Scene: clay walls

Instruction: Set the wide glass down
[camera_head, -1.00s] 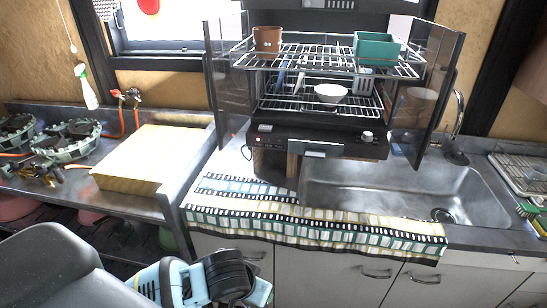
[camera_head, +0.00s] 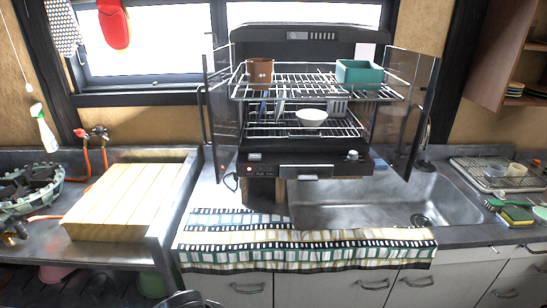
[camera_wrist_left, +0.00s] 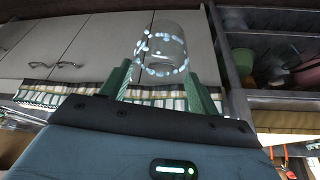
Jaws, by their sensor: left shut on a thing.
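The wide glass (camera_wrist_left: 165,45) is clear, with rows of pale dots around it. It shows only in the left wrist view. My left gripper (camera_wrist_left: 158,72) has its two green fingers on either side of the glass and is shut on it, in front of the pale cabinet doors. That view appears upside down, so I cannot tell how upright the glass is. In the head view only a dark piece, probably of my left arm, shows at the bottom edge. My right gripper is in neither view.
A patterned towel (camera_head: 300,245) covers the counter's front edge before the sink (camera_head: 380,203). A two-tier rack (camera_head: 310,92) holds a brown cup (camera_head: 259,72), a teal box (camera_head: 358,72) and a white bowl (camera_head: 311,117). A wooden board (camera_head: 125,200) lies left; a drying tray (camera_head: 500,172) stands right.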

